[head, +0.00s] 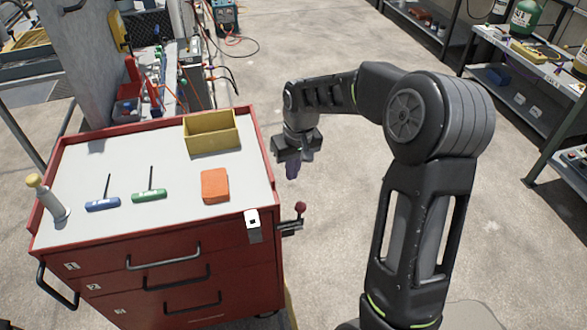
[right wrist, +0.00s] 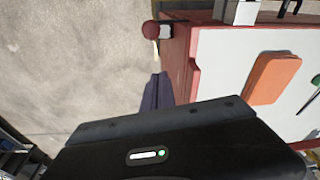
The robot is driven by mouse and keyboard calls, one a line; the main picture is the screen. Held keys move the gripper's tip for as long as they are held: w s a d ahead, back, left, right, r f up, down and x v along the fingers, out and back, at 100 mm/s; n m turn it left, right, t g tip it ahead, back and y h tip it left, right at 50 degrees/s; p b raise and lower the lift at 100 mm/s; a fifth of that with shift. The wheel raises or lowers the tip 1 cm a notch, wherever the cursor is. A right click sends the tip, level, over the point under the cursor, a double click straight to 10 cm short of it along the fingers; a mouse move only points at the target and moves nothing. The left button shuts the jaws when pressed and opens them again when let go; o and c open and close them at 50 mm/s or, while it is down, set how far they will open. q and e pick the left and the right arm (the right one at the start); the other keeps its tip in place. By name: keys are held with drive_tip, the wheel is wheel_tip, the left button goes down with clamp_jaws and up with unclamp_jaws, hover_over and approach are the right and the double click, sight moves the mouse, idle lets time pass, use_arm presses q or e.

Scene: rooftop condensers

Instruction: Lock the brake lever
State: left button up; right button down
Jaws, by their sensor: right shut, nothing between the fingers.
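The brake lever, with a dark red ball knob (head: 300,207), sticks out from the right side of the red tool cart (head: 190,262), near its front corner. In the right wrist view the knob (right wrist: 150,29) is at the top, beside the cart's edge. My right gripper (head: 291,170) hangs beside the cart's right edge, pointing down, behind the knob and apart from it. Its purplish fingers (right wrist: 154,92) are shut and empty. My left gripper is in neither view.
On the cart top are a yellow bin (head: 211,132), an orange block (head: 215,186), a green-handled tool (head: 149,195), a blue-handled tool (head: 103,204) and a yellow-capped cylinder (head: 48,198). A shelf rack (head: 540,90) stands right. The floor right of the cart is clear.

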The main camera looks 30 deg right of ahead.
sight(300, 218)
wheel_tip(300, 218, down, 7)
drive_tip(key=s+p, duration=0.2)
drive_tip(key=shift+s+a+r, duration=0.2)
drive_tip(key=shift+s+a, duration=0.15)
drive_tip(key=shift+s, duration=0.05)
